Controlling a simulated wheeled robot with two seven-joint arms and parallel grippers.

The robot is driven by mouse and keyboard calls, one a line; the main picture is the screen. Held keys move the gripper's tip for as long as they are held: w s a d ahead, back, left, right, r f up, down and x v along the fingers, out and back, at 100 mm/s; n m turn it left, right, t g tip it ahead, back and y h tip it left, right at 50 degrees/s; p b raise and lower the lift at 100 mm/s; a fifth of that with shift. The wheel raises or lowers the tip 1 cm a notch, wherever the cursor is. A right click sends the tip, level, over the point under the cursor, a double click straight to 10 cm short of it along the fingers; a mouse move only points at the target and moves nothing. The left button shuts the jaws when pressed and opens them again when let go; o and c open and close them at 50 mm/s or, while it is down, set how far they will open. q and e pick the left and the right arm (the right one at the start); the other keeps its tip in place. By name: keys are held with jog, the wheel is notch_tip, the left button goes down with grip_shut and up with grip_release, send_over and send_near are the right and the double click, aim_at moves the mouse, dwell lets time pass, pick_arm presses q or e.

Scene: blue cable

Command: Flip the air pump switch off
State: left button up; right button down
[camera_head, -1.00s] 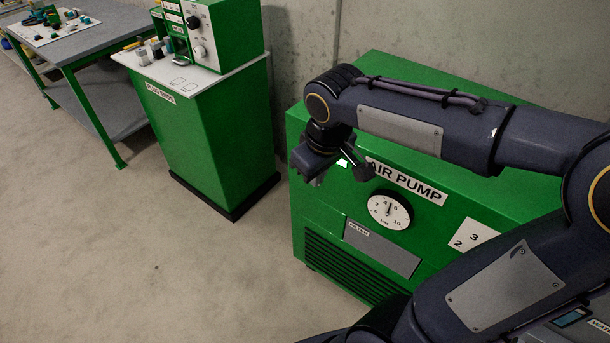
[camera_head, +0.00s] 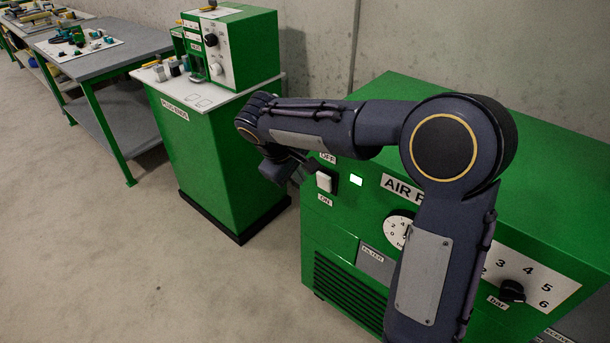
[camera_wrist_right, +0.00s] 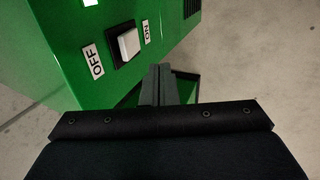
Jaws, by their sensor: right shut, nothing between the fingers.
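The green air pump (camera_head: 350,235) stands at the right in the head view. Its switch (camera_head: 325,182) is a white rocker in a black frame, with the OFF label (camera_head: 328,157) above and the ON label (camera_head: 325,200) below. A small light (camera_head: 356,181) beside it is lit. My right gripper (camera_head: 298,170) is shut and empty, just left of the switch. In the right wrist view the closed fingertips (camera_wrist_right: 161,72) are beside the switch (camera_wrist_right: 129,44), apart from it in the picture. I cannot tell the exact depth gap. My left gripper is not in view.
My right arm covers part of the pump's front and its gauge (camera_head: 398,231). A black knob (camera_head: 512,291) sits at the pump's right. A green cabinet (camera_head: 215,165) with a control box stands left of the pump. Open floor (camera_head: 130,260) lies in front.

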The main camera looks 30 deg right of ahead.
aim_at(324, 180)
jog(key=shift+w+d+f+b, duration=0.1)
jog(key=shift+w+d+f, duration=0.35)
jog(key=shift+d+f, duration=0.7)
jog(key=shift+w+d+f+b, duration=0.15)
jog(key=shift+w+d+f, duration=0.35)
jog(key=shift+d+f, duration=0.7)
jog(key=shift+w+d+f+b, duration=0.1)
jog(key=shift+w+d+f, duration=0.35)
jog(key=shift+d+f, duration=0.7)
jog(key=p, duration=0.1)
jog(key=d+r+y+p, duration=0.1)
jog(key=p, duration=0.1)
jog(key=shift+w+g, duration=0.2)
jog(key=shift+g, duration=0.1)
jog(key=shift+f, duration=0.3)
jog(key=shift+r+p, duration=0.7)
jog(key=shift+r, duration=0.15)
